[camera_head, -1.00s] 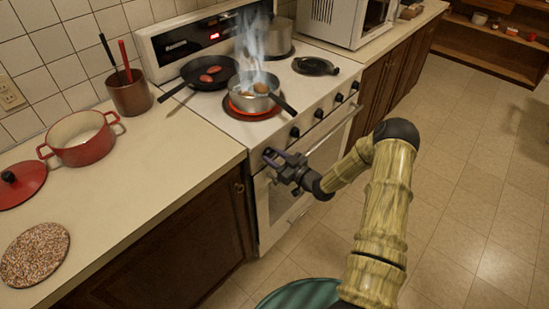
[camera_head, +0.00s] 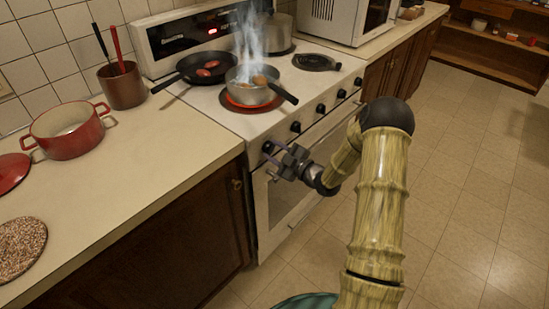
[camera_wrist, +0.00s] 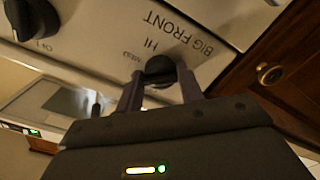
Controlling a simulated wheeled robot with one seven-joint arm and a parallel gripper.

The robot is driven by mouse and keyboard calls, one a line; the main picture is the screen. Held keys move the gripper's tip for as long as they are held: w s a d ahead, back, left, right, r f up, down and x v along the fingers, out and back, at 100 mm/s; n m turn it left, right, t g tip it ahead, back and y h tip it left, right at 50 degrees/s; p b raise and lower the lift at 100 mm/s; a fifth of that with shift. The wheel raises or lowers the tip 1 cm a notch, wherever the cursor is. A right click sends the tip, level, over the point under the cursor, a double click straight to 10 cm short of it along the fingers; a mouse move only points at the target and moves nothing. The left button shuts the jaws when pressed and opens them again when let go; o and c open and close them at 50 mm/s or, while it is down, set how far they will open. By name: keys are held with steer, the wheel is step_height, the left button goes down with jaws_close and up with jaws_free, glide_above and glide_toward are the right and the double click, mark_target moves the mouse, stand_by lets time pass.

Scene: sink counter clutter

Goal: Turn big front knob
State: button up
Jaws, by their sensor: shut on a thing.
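The big front knob (camera_wrist: 160,68) is black and round, on the stove's pale front panel. The wrist view shows it upside down, with the lettering BIG FRONT and HI beside it. My gripper (camera_wrist: 159,84) has one finger on each side of this knob and is shut on it. In the head view my gripper (camera_head: 271,152) is at the near left end of the knob row and hides most of the knob. A steaming pot (camera_head: 253,91) stands on the near left burner, which glows red.
Several other black knobs (camera_head: 320,108) run along the panel to the right. The oven door handle (camera_head: 317,146) lies just below. A frying pan (camera_head: 208,68) and a grey pot sit behind. The pot's handle (camera_head: 284,94) sticks out above the panel. Floor at right is clear.

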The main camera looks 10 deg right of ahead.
steer(key=shift+d+n+b, duration=0.1)
steer(key=shift+n+b, duration=0.2)
steer(key=shift+n, duration=0.1)
steer(key=o, duration=1)
steer(key=shift+r+p, duration=0.15)
steer(key=shift+p, duration=0.25)
